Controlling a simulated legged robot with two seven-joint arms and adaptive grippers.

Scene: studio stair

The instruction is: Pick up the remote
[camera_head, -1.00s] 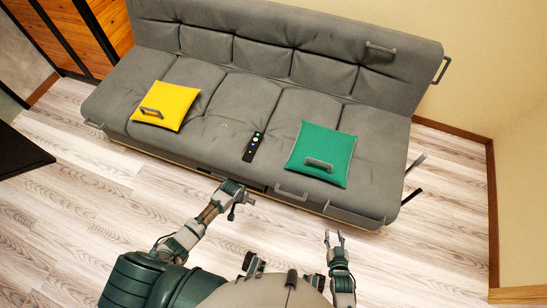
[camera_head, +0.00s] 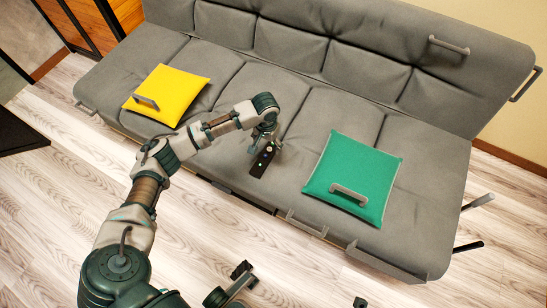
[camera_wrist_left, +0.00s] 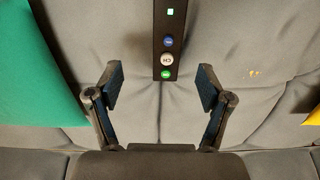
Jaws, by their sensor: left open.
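The remote (camera_head: 261,163) is a slim black bar with coloured buttons, lying on the front of the grey sofa seat between the two cushions. My left gripper (camera_head: 266,143) is over the far end of the remote in the head view and partly hides it. In the left wrist view, the left gripper (camera_wrist_left: 161,88) is open, with one finger on each side of the line of the remote (camera_wrist_left: 169,42). The remote's button end shows between and just beyond the fingertips, with no visible contact.
A yellow cushion (camera_head: 172,92) with a handle lies to the left on the grey sofa (camera_head: 300,110). A green cushion (camera_head: 350,170) with a handle lies close to the right of the remote. Grey handles stick out from the sofa's front edge and backrest.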

